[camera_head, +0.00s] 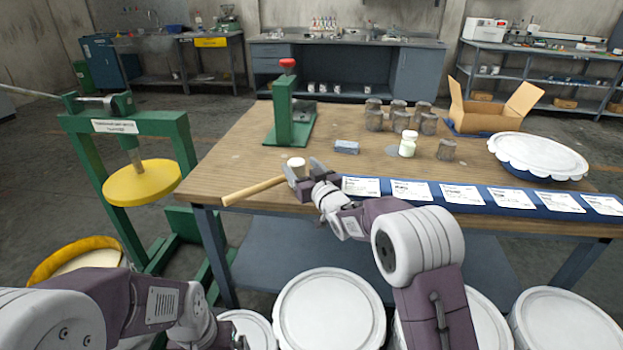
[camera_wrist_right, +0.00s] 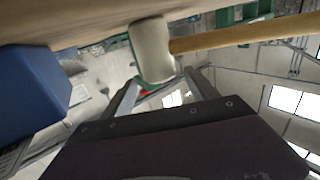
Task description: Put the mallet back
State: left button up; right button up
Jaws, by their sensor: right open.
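The mallet has a pale head (camera_head: 296,166) and a long wooden handle (camera_head: 252,191). It is at the table's front left, with the handle pointing left toward the table edge. My right gripper (camera_head: 302,172) is open at the mallet's head. In the right wrist view, the pale head (camera_wrist_right: 152,50) shows just past my open fingertips (camera_wrist_right: 163,82), and the handle (camera_wrist_right: 235,37) runs off to the right. I cannot tell whether the fingers touch the head. My left gripper (camera_head: 238,342) is low at the bottom edge, mostly cut off, well away from the mallet.
The wooden table (camera_head: 245,150) holds a green press (camera_head: 283,115), a small blue block (camera_head: 346,147), a white-capped jar (camera_head: 408,144), several grey tins (camera_head: 374,118), an open carton (camera_head: 490,110) and a blue strip with labels (camera_head: 475,196). White-lidded drums (camera_head: 330,310) stand in front.

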jog(key=v, duration=0.9)
jog(key=shift+s+b, duration=0.15)
jog(key=shift+b, duration=0.2)
jog(key=shift+d, duration=0.1)
